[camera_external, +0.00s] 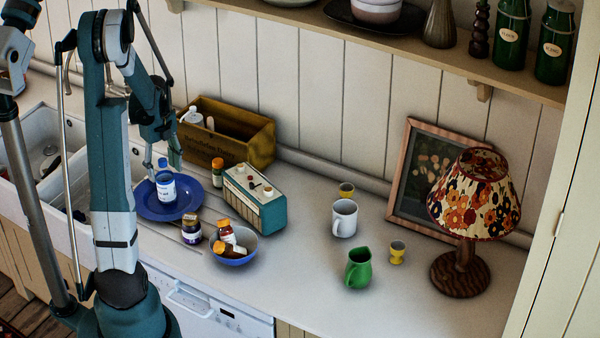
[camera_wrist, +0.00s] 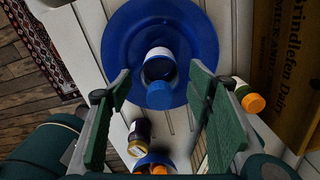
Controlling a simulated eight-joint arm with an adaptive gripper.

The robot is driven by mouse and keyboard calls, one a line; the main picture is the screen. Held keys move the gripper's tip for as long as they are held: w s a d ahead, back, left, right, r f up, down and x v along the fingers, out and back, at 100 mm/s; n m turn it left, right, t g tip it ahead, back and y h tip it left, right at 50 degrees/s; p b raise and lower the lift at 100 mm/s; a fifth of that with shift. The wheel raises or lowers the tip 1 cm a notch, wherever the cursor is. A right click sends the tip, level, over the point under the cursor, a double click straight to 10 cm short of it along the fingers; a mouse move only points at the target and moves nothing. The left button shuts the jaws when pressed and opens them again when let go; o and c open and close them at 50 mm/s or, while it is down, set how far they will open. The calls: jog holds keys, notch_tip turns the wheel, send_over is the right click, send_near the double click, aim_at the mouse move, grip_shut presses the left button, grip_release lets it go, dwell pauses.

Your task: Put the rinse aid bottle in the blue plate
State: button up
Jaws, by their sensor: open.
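The blue plate (camera_external: 148,207) lies on the counter beside the sink; it fills the top middle of the wrist view (camera_wrist: 122,38). A bottle with a blue cap and a white label (camera_external: 166,188) stands upright in the plate and also shows in the wrist view (camera_wrist: 159,92). Its label is too small to read, so I cannot confirm that it is the rinse aid. My gripper (camera_external: 163,162) is open just above the bottle. In the wrist view its two fingers (camera_wrist: 160,76) are apart on either side of the bottle, with visible gaps.
An orange-capped bottle (camera_external: 217,173), a teal radio (camera_external: 262,207) and a wooden crate (camera_external: 255,143) stand right of and behind the plate. A dark jar (camera_external: 191,231) and a blue bowl (camera_external: 235,258) holding bottles are in front. The sink (camera_external: 75,185) is left.

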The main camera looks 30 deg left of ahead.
jog(key=shift+r, duration=3.5)
jog(key=shift+d, duration=0.1)
jog(key=shift+d+r, duration=0.45)
jog(key=shift+d, duration=0.05)
jog(key=s+d+r+n+t, duration=0.25)
jog(key=d+r+n, duration=0.2)
jog(key=d, duration=0.35)
jog(key=s+d+r+n+t, duration=0.1)
jog(key=s+d+r+n, duration=0.3)
jog(key=d, duration=0.4)
jog(key=s+d+r+n+t, duration=0.1)
jog(key=s+d+r+n, duration=0.1)
jog(key=d+r+n, duration=0.5)
jog(key=s+d+f+n+t, duration=0.1)
jog(key=s+d+n+t, duration=0.1)
jog(key=s+d+n, duration=0.3)
jog(key=s+d, duration=0.2)
jog(key=d, duration=0.2)
jog(key=shift+s+d+f+t, duration=0.2)
jog(key=shift+d+f+t, duration=0.15)
jog(key=shift+f, duration=0.05)
jog(key=shift+n, duration=0.25)
